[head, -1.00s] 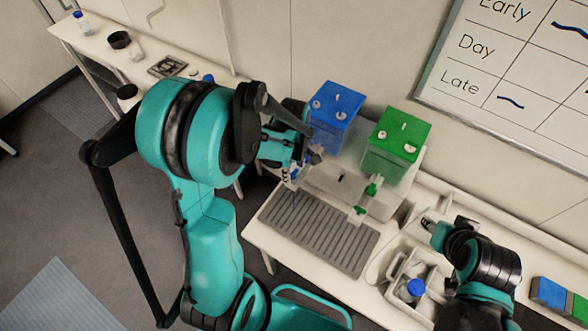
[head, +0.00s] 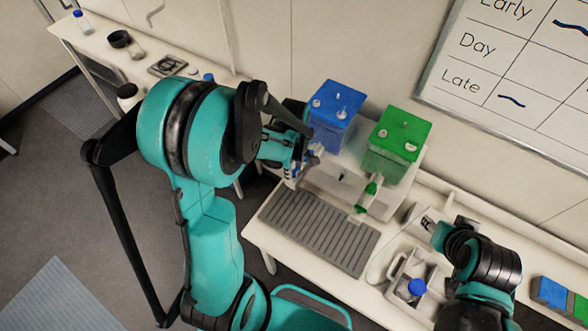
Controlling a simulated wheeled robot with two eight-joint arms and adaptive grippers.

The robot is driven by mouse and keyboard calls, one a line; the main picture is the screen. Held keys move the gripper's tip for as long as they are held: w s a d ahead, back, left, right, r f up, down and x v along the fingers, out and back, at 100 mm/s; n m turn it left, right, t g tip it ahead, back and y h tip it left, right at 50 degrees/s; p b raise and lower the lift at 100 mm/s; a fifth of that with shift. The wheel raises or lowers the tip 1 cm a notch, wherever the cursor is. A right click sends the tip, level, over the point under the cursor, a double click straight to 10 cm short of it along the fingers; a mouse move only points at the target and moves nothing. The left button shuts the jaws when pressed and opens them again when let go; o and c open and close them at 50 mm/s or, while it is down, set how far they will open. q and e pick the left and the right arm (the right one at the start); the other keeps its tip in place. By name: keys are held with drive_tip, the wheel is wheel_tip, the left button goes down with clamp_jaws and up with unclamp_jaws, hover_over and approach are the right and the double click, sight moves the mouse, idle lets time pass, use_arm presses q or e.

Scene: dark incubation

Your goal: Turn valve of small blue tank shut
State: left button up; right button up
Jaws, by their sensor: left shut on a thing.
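The small blue tank (head: 334,117) stands at the back of the bench, against the wall. My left gripper (head: 311,158) is at its lower front left, shut on the blue tank's valve, which the fingers and arm mostly hide. Bits of blue show by the fingers, but I cannot make out the handle's angle. My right gripper (head: 437,222) is low at the right, over the bench and away from the tanks; its jaws are too unclear to tell open or shut.
A green tank (head: 396,141) with a green valve (head: 371,189) stands just right of the blue one. A grey ribbed drain tray (head: 318,232) lies in front. A white container with a blue cap (head: 416,287) stands at the right. A side bench (head: 150,47) holds small items.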

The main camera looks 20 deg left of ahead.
use_arm(q)
drive_tip(key=m+b, duration=0.2)
drive_tip(key=m, duration=0.2)
drive_tip(key=shift+f, duration=0.1)
drive_tip(key=m+b, duration=0.2)
drive_tip(key=m, duration=0.2)
drive_tip(key=m+b, duration=0.2)
drive_tip(key=m, duration=0.3)
drive_tip(key=shift+m+b, duration=0.55)
drive_tip(key=shift+m, duration=1.55)
drive_tip(key=o, duration=1.2)
drive_tip(key=shift+c, duration=0.2)
